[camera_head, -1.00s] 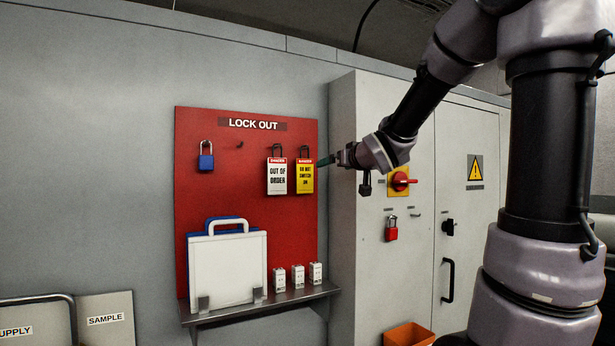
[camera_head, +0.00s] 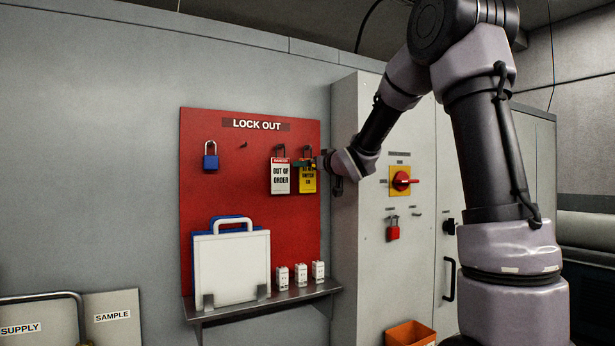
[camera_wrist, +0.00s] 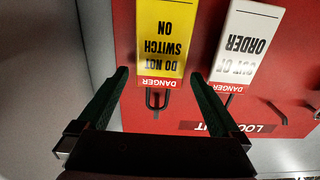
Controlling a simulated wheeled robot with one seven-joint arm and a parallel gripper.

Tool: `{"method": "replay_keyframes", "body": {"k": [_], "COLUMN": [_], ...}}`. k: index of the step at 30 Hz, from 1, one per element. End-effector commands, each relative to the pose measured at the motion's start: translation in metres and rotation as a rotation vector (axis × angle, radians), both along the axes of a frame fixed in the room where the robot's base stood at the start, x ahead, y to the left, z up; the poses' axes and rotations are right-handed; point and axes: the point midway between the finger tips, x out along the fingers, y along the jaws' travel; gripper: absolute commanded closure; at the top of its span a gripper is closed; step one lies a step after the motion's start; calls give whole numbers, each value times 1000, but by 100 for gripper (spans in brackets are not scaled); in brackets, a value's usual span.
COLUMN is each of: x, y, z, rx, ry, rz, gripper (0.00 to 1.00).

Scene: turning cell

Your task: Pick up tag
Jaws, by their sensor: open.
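Two tags hang on the red lock out board (camera_head: 225,190). The white "OUT OF ORDER" tag (camera_head: 280,178) is on the left and the yellow "DO NOT SWITCH ON" tag (camera_head: 308,183) on the right. My gripper (camera_head: 308,163) is at the top of the yellow tag and hides part of it. In the wrist view, upside down, the yellow tag (camera_wrist: 160,40) and its dark hook loop lie between the open green fingers of my gripper (camera_wrist: 160,75). The white tag (camera_wrist: 244,50) is just beyond the right finger. The fingers hold nothing.
A blue padlock (camera_head: 210,158) hangs at the left of the board. The grey cabinet (camera_head: 375,250) with a red switch (camera_head: 401,181) and red padlock (camera_head: 393,232) stands close right.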

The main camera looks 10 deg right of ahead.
Motion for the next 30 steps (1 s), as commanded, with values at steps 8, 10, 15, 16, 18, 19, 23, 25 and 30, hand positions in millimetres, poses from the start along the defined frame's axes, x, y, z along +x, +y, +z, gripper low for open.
{"method": "replay_keyframes", "body": {"k": [8,10,15,16,18,19,23,25,30], "x": [12,12,11,11,11,11,11,11,11], "y": [3,3,3,3,3,3,3,3,3], "z": [0,0,0,0,0,0,1,2,13], "rx": [0,0,0,0,0,0,0,0,0], "ry": [0,0,0,0,0,0,0,-1,-3], "rz": [-1,-1,-1,-1,-1,-1,-1,-1,0], "gripper": [0,0,57,69,78,78,78,78,78]}}
